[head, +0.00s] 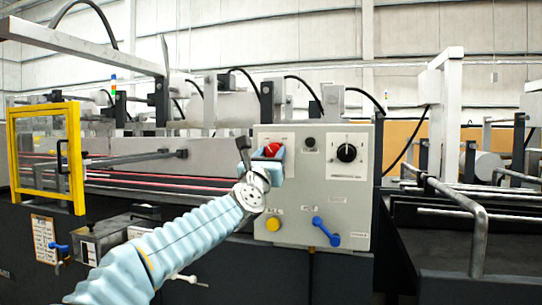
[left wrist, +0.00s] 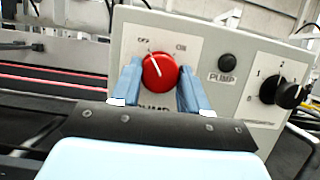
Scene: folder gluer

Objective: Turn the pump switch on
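The pump switch is a red round knob (left wrist: 160,72) with a white pointer line, on a white plate on the grey control panel. In the left wrist view its pointer leans up and left, toward the "OFF" mark; "ON" is printed at upper right. The knob also shows in the head view (head: 272,149). My left gripper (left wrist: 160,80) is open, with one blue finger on each side of the knob and what looks like a narrow gap to it. In the head view the left gripper (head: 269,153) covers part of the knob and its plate. My right gripper is not in view.
A black "PUMP" button (left wrist: 227,63) and a black numbered dial (left wrist: 288,94) sit right of the knob. Lower on the panel (head: 345,222) are a yellow button (head: 273,224) and a blue lever (head: 327,232). A yellow guard frame (head: 76,158) stands at left.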

